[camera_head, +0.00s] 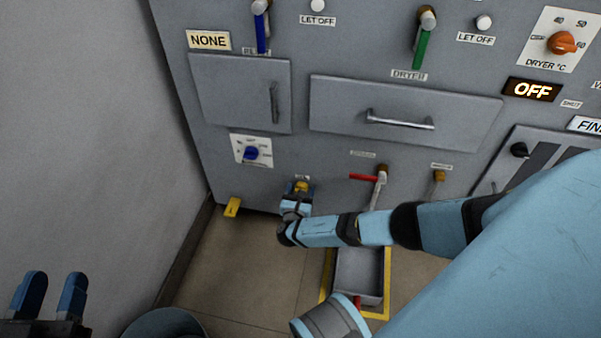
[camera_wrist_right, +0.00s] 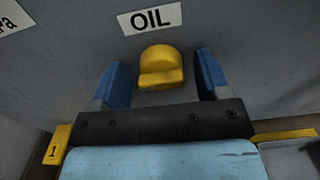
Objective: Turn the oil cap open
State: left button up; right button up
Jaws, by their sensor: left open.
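The yellow oil cap (camera_wrist_right: 160,66) sits on the grey panel below the "OIL" label (camera_wrist_right: 150,18) in the right wrist view. In the head view the cap (camera_head: 300,186) shows low on the panel, partly hidden by my right gripper (camera_head: 299,190). The blue fingers of my right gripper (camera_wrist_right: 160,78) stand on either side of the cap, with a visible gap on both sides. The gripper is open around it, and the fingers do not appear to touch it. My left gripper (camera_head: 50,295) is open and empty at the bottom left, away from the panel.
A blue knob (camera_head: 251,153) is left of the cap, and a red-handled valve (camera_head: 365,177) is to its right. A yellow tag (camera_head: 232,207) sticks out at the panel's lower left. A grey bin (camera_head: 359,270) stands on the floor beyond my right arm.

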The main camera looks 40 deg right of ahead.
pick_arm(q)
jog(key=n+p, duration=0.1)
jog(key=s+d+n+g+p, duration=0.1)
jog(key=p, duration=0.1)
jog(key=s+f+n+g+p, duration=0.1)
jog(key=p, duration=0.1)
jog(key=shift+s+d+n+y, duration=0.25)
jog(key=shift+d+n+y, duration=0.05)
jog(key=shift+y, duration=0.1)
pick_arm(e)
jog(key=v, duration=1.3)
jog(key=shift+s+a, duration=0.25)
jog(key=shift+a, duration=0.05)
pick_arm(q)
jog(key=shift+r, duration=0.2)
